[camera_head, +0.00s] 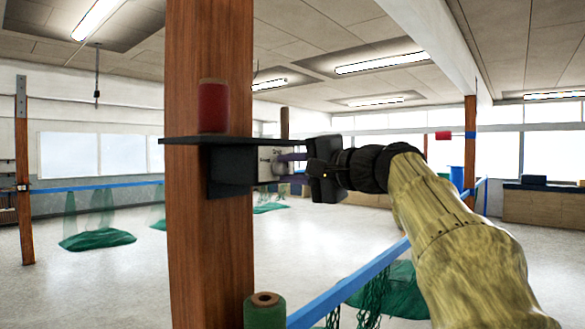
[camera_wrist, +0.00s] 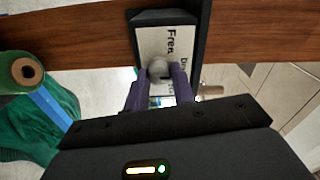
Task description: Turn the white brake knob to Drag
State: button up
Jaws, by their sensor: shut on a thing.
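The brake knob (camera_wrist: 159,70) looks grey-white in the wrist view and sits between my fingertips, in front of a white label plate (camera_wrist: 150,42). The plate carries dark lettering: "Free" reads clearly, and a second word starting "Dr" is partly hidden by a finger. My gripper (camera_wrist: 158,78) has purple fingers shut on the knob. In the head view my gripper (camera_head: 284,165) reaches from the right to the plate on the side of a black box (camera_head: 232,170) on the wooden post. The knob's pointer direction cannot be told.
A red spool (camera_head: 213,106) stands on the black shelf (camera_head: 225,140) above the box. A green spool (camera_head: 264,312) stands below on the blue rail (camera_head: 345,284). Green nets (camera_head: 398,290) hang from the rail near my arm. The wooden post (camera_head: 210,250) is close on the left.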

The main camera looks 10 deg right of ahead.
jog(key=shift+f, duration=0.1)
dwell(0.3)
jog(key=o, duration=1)
jog(key=shift+d, duration=0.1)
jog(key=b+v, duration=0.5)
jog(key=v, duration=1.2)
jog(key=shift+d, duration=0.15)
